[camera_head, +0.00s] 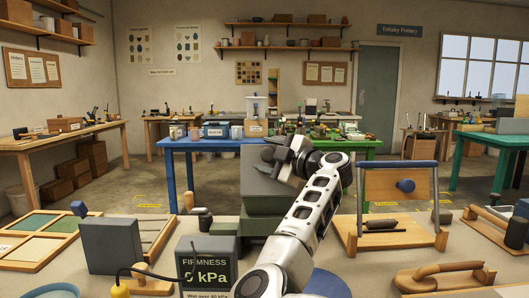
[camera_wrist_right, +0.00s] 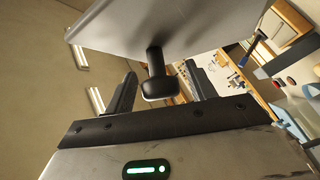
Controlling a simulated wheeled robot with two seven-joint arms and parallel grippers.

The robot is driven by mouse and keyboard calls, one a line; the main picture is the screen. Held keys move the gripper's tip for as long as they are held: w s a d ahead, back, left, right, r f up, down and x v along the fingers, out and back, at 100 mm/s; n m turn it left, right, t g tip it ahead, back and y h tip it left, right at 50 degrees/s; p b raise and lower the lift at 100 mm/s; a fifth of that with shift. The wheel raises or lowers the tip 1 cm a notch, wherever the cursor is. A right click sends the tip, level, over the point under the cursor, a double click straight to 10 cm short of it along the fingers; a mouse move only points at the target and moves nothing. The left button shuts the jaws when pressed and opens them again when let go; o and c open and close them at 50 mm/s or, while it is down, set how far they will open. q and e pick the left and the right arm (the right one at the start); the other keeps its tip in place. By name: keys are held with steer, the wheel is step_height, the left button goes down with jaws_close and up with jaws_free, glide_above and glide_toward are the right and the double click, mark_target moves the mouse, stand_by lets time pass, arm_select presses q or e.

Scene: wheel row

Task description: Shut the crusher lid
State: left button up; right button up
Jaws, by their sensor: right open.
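The crusher (camera_head: 262,205) is a grey-green box standing at the middle of the near bench. Its grey lid (camera_head: 262,178) stands raised, its flat face toward me. My right gripper (camera_head: 280,151) is at the upper right of the lid, covering part of it. In the right wrist view the lid (camera_wrist_right: 165,22) fills the top, with a black handle (camera_wrist_right: 160,86) sticking out of it. The right gripper's open fingers (camera_wrist_right: 160,92) lie on either side of the handle; contact cannot be told. My left gripper is not in view.
A firmness display (camera_head: 207,268) and a dark grey box (camera_head: 110,246) stand left of the crusher. A wooden frame with a blue knob (camera_head: 405,186) and a wooden-handled tool (camera_head: 445,276) are on the right. A blue table (camera_head: 188,146) stands behind.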

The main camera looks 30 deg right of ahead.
steer(key=shift+w+a, duration=0.15)
steer(key=shift+w, duration=0.45)
jaws_close()
steer(key=shift+f, duration=0.15)
steer(key=shift+b, duration=0.4)
